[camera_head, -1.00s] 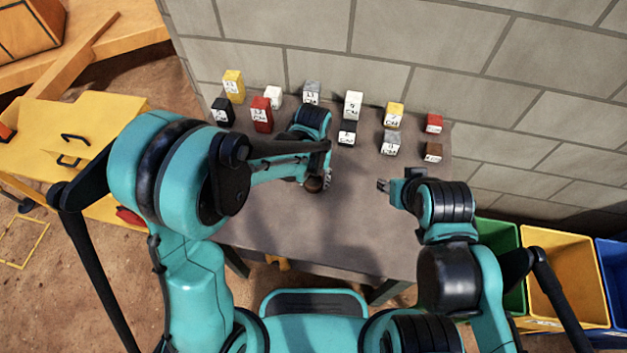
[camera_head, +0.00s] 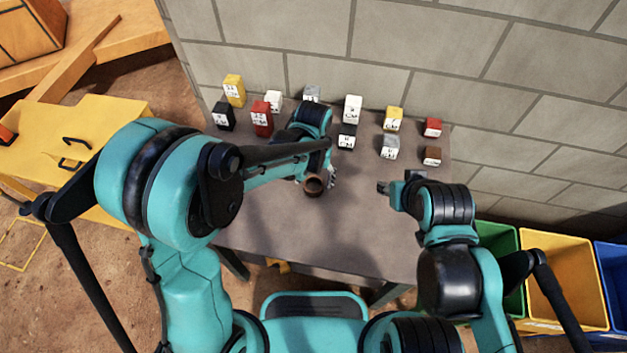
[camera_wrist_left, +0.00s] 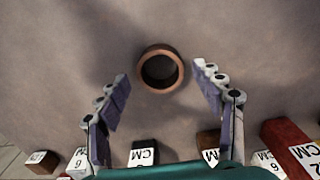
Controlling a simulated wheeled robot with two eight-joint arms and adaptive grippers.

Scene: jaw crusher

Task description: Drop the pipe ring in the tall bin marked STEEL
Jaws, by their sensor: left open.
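The pipe ring (camera_head: 313,193) is a short brown ring on the grey table, with its round opening facing up. In the left wrist view it (camera_wrist_left: 143,68) shows between and slightly beyond my open fingertips, with a gap on both sides. My left gripper (camera_head: 326,178) is open and empty beside the ring, partly hidden by its own wrist; its two fingers (camera_wrist_left: 161,75) show well in the wrist view. My right gripper (camera_head: 384,187) is over the right part of the table, apart from the ring; its jaws are too small to read. No bin label reading STEEL is legible.
Green (camera_head: 497,240), yellow (camera_head: 567,246) and blue (camera_head: 613,265) bins stand right of the table. Several coloured blocks with size labels, such as a red one (camera_head: 261,118) and a yellow one (camera_head: 234,90), line the table's back. The front of the table (camera_head: 330,245) is clear.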

